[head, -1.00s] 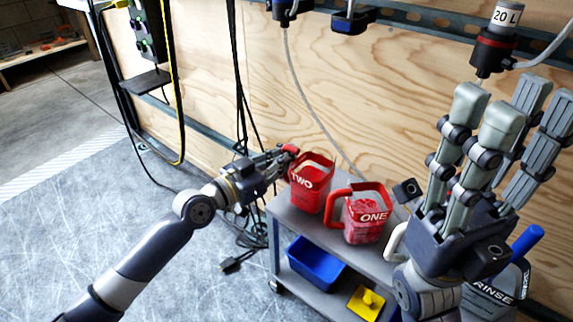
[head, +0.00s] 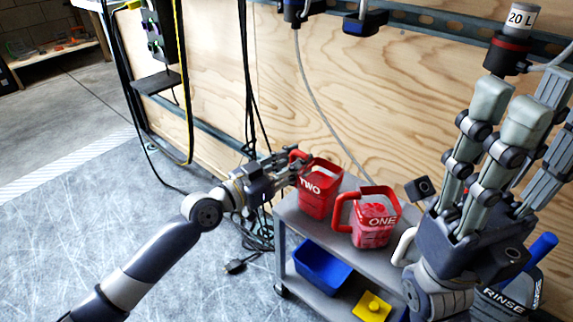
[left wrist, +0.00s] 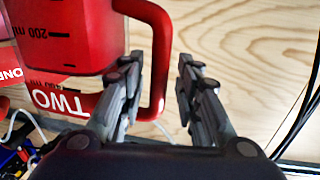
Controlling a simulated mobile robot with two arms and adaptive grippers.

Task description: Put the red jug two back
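Red jug TWO (head: 318,203) stands upright on the top shelf of the grey cart, left of red jug ONE (head: 372,232). Jug TWO (left wrist: 75,38) and its red handle also show in the left wrist view, with the handle between the two fingers. My left gripper (head: 290,163) is at this handle, on the jug's far left side. In the left wrist view my left gripper (left wrist: 160,78) is open around the handle, with a clear gap to the right finger. My right gripper (head: 505,112) is raised at the right, its fingers spread and empty.
The grey cart (head: 345,262) holds a blue bin (head: 322,268) and a yellow object (head: 371,306) on its lower shelf. A plywood wall (head: 400,110) with hanging black cables and a clear hose is close behind. Open floor (head: 60,230) lies left.

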